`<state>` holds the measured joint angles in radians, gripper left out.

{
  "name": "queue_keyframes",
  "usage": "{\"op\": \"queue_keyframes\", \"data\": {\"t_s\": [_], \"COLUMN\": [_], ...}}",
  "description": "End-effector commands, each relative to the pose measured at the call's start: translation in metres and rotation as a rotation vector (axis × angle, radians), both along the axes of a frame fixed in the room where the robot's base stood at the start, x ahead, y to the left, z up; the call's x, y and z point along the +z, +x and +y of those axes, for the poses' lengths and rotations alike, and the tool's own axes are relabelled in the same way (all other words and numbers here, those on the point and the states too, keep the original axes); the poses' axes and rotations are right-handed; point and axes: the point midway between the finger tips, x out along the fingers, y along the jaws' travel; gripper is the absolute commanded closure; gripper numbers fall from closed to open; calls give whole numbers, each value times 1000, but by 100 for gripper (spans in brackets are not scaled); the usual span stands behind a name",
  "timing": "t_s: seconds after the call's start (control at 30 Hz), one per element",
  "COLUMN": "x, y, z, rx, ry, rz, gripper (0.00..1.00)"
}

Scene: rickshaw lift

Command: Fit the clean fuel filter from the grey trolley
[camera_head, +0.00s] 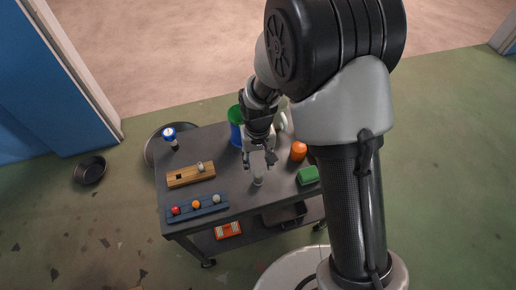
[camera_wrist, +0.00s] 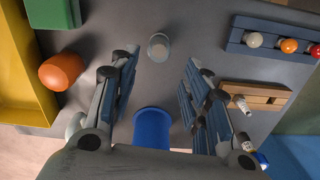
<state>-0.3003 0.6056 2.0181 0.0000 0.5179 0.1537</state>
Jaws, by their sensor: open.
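A small, pale, see-through cylinder (camera_head: 258,181), which looks like a fuel filter, stands on the grey trolley (camera_head: 235,200) near its front edge. In the wrist view its round top (camera_wrist: 158,47) lies just beyond my fingertips, roughly centred between them. My gripper (camera_head: 259,163) is open and empty above the trolley top; its two fingers (camera_wrist: 160,62) are spread wide. A wooden block (camera_head: 190,176) at the left has a dark square hole and a small pale piece (camera_head: 200,167) on it. I cannot tell whether that piece is also a filter.
A blue rack (camera_head: 197,208) holds red, orange and pale balls at the front left. An orange object (camera_head: 298,151) and a green block (camera_head: 308,175) are at the right. A black bowl (camera_head: 90,169) lies on the floor.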

Motion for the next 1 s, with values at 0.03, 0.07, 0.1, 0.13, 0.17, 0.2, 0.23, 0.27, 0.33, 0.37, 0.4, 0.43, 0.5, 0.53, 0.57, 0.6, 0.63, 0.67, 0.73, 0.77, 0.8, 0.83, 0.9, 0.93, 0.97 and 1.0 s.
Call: {"op": "queue_keyframes", "data": {"t_s": [0.03, 0.07, 0.1, 0.13, 0.17, 0.2, 0.23, 0.27, 0.33, 0.37, 0.4, 0.43, 0.5, 0.53, 0.57, 0.6, 0.63, 0.67, 0.73, 0.77, 0.8, 0.83, 0.9, 0.93, 0.97, 1.0], "x": [-4, -6, -9, -11, -14, -19, -22, -26, -35, -40, -46, -50, -60, -64, -68, -73, -77, -81, -88, -91, -94, -95, -97, -98, -98, -98], "y": [0, 0, 0, 0, 0, 0, 0, 0, 0, -1, -1, -1, -1, -1, -1, -1, -1, -1, 0, 0, 0, 0, 0, 0, 0, 0], "z": [0, 0, 0, 0, 0, 0, 0, 0, 0, 0, 0, 0, -1, -1, -1, 0, 0, 0, 0, 0, 0, 0, 0, 0, 0, 0], "rx": [0, 0, 0, 0, 0, 0, 0, 0, 0, 0, 0, 0, 0, 0, 0, 0, 0, 0, 0, 0, 0, 0, 0, 0, 0, 0], "ry": [0, 0, 0, 0, 0, 0, 0, 0, 0, 0, 0, 0, 0, 0, 0, 0, 0, 0, 0, 0, 0, 0, 0, 0, 0, 0], "rz": [0, 0, 0, 0, 1, 1, 1, 1, 1, 1, 1, 1, 1, 2, 2, 1, 1, 1, 1, 1, 0, 0, 0, 0, 0, 0], "gripper": [57, 57, 57, 57, 57, 57, 57, 57, 57, 57, 57, 57, 57, 57, 57, 57, 57, 57, 57, 57, 57, 57, 57, 57, 57, 57]}}
